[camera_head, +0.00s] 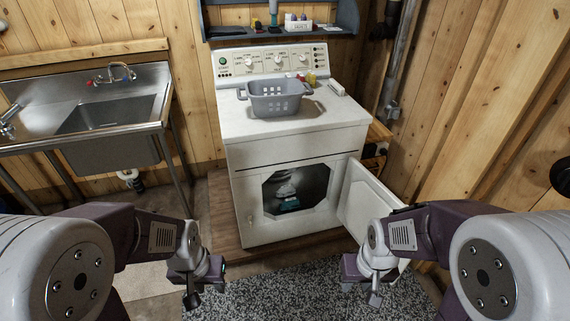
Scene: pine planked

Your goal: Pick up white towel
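A white dryer (240,217) stands ahead of me, with its front door (367,203) swung open to the right. Inside the dark drum opening lies a crumpled white cloth (286,186), which looks like the white towel. A teal item (289,204) lies just below it. Part of the drum's contents is hidden in shadow. My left gripper (192,297) hangs in front of the dryer's lower left, apart from it. My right gripper (374,297) hangs near the lower part of the open door. I see nothing held, but finger gaps are unclear.
A grey plastic basket (275,103) stands on the dryer top, with small bottles and a white box (337,88) near it. A steel sink (99,113) is at the left. A speckled rug (300,290) covers the floor ahead. A shelf (285,33) hangs above.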

